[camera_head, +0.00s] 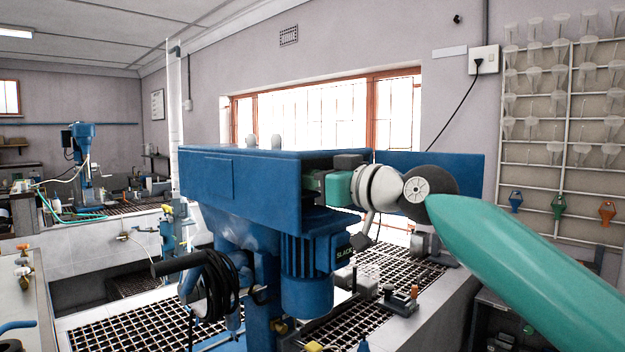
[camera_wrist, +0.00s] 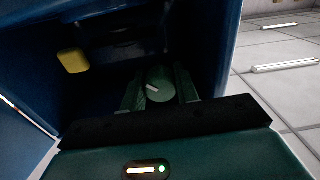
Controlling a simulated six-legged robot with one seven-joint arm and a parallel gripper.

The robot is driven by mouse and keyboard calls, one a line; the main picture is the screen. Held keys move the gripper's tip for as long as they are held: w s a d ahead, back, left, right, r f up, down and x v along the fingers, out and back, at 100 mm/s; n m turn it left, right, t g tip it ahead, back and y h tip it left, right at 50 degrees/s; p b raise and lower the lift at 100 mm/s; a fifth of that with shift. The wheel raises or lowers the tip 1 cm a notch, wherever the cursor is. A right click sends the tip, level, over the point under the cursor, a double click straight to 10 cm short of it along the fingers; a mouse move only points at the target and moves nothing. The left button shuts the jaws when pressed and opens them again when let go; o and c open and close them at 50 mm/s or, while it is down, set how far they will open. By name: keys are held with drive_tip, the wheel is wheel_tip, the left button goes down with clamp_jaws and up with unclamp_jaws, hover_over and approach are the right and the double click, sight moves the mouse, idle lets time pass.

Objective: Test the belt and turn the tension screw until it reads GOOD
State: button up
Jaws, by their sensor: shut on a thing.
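The blue belt housing (camera_head: 255,178) fills the middle of the head view, its right end open. A small dark readout on the blue motor (camera_head: 306,268) below shows SLACK (camera_head: 344,250). My gripper (camera_head: 316,184) reaches into the open end; its fingertips are hidden there. In the wrist view, my gripper (camera_wrist: 158,92) is shut on a round, dark knob with a pale mark (camera_wrist: 160,86), apparently the tension screw, inside the shadowed housing. A yellow block (camera_wrist: 73,61) is at upper left inside. The belt cannot be made out clearly.
The housing walls (camera_wrist: 234,40) stand close around my gripper. Grated benches (camera_head: 130,325) lie below, with a coiled black cable (camera_head: 215,285) at left. A small box with a red button (camera_head: 402,300) sits below my wrist. A rack of funnels (camera_head: 560,110) hangs at right.

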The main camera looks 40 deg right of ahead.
drive_tip(key=m, duration=0.3)
drive_tip(key=shift+m, duration=2.7)
drive_tip(key=shift+f, duration=0.1)
drive_tip(key=o, duration=1)
drive_tip(key=shift+w, duration=0.1)
drive_tip(key=shift+c, duration=0.2)
